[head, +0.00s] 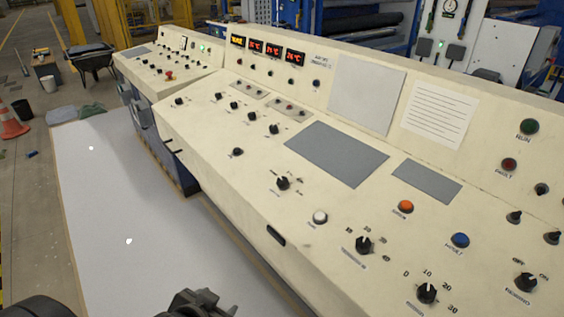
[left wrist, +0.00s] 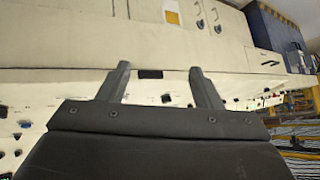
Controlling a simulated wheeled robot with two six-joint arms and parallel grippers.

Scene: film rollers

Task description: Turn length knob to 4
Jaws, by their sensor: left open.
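The cream control console (head: 230,150) carries several black knobs, and I cannot read which label says length. One black knob (head: 283,183) has a small scale around it, too small to read. A second knob (head: 363,245) has marks including 20, 30 and 40. A third knob (head: 427,293) is marked 0 to 30. My left gripper (head: 200,302) shows at the bottom edge, apart from the knobs and left of the console front. In the left wrist view its two fingers (left wrist: 163,84) are spread with nothing between them. My right gripper is out of view.
A white button (head: 320,217), an orange button (head: 405,207) and a blue button (head: 460,240) stand near the knobs. A dark handle slot (head: 276,235) is on the console's front edge. The pale floor area (head: 110,220) left of the console is clear.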

